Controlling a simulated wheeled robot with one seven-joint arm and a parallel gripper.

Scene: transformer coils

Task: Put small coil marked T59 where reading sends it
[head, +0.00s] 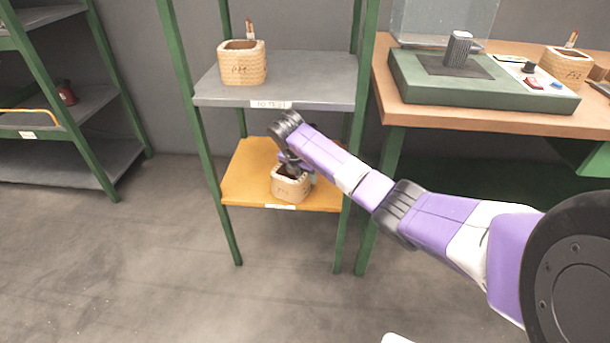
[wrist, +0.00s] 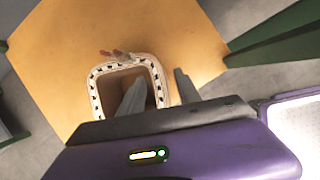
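A small tan coil (head: 289,186) stands upright on the orange lower shelf (head: 240,180); no mark is legible on it. In the wrist view the coil (wrist: 96,97) is a rounded square ring with dark lacing, a hollow middle and reddish lead ends at its far edge. My gripper (head: 291,164) is over it, fingers pointing down. In the wrist view my gripper (wrist: 160,82) is open: one finger is over the hollow, the other outside the right wall. Whether they touch the wall is unclear. Another tan coil (head: 242,64) stands on the grey upper shelf (head: 310,75); its dark mark is unreadable.
The upper shelf has a label (head: 271,105), apparently "TO TEST". On the wooden bench (head: 480,122) at right are a green test unit (head: 480,85) with a dark ribbed post (head: 458,48) and another coil (head: 566,68). Green rack posts (head: 355,130) stand close to my arm.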

